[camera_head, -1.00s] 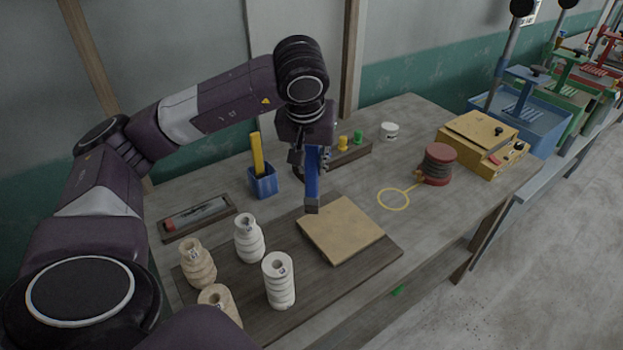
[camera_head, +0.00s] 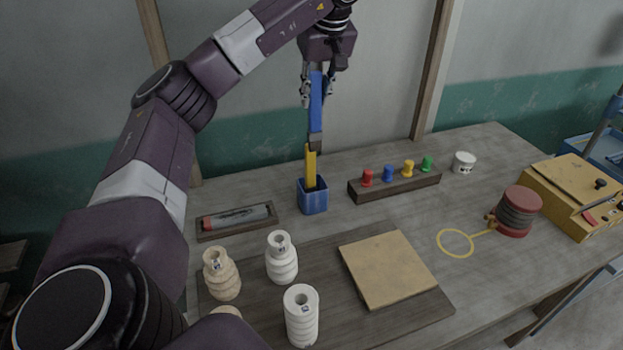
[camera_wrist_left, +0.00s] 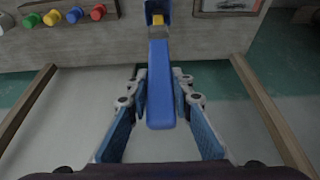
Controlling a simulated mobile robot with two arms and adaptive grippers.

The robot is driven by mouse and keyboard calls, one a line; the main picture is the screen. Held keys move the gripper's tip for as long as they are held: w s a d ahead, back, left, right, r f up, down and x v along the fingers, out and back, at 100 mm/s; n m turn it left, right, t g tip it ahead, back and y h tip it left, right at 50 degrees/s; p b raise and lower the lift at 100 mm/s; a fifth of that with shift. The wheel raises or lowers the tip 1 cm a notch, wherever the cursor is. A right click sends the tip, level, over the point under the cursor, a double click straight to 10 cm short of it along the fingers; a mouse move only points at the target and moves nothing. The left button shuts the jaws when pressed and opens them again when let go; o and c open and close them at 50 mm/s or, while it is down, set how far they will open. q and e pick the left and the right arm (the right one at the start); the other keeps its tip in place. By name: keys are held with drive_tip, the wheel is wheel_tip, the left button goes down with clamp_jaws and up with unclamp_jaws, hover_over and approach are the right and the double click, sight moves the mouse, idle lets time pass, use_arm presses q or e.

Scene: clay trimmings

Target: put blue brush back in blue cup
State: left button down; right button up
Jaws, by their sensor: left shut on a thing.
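The blue brush (camera_head: 316,98) hangs upright from my left gripper (camera_head: 318,88), bristle end down, above the blue cup. My left gripper is shut on its blue handle, which also shows in the left wrist view (camera_wrist_left: 160,85) between the fingers (camera_wrist_left: 160,108). The blue cup (camera_head: 313,201) stands on the table below, with a yellow-handled tool (camera_head: 310,165) upright in it. The brush tip looks to be just above or behind the top of the yellow handle; the exact gap cannot be told. In the wrist view, the cup (camera_wrist_left: 157,8) is at the top edge. My right gripper is not in view.
A rack with coloured pegs (camera_head: 395,186) stands right of the cup, and a tray with a tool (camera_head: 237,222) lies left. Several ringed bottles (camera_head: 282,257) and a tan slab (camera_head: 387,268) lie in front. A wall is close behind.

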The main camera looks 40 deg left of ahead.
sight(316, 147)
use_arm(q)
drive_tip(key=shift+f, duration=0.3)
wheel_tip(316, 147, down, 14)
drive_tip(key=shift+f+p, duration=0.2)
drive_tip(key=shift+p, duration=0.75)
drive_tip(key=shift+f, duration=0.7)
wheel_tip(316, 147, down, 3)
drive_tip(key=shift+p, duration=0.8)
drive_tip(key=shift+f, duration=0.15)
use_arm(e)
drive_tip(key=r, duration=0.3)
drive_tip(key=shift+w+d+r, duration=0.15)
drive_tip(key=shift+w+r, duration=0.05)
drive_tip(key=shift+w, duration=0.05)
use_arm(q)
drive_tip(key=shift+f, duration=0.1)
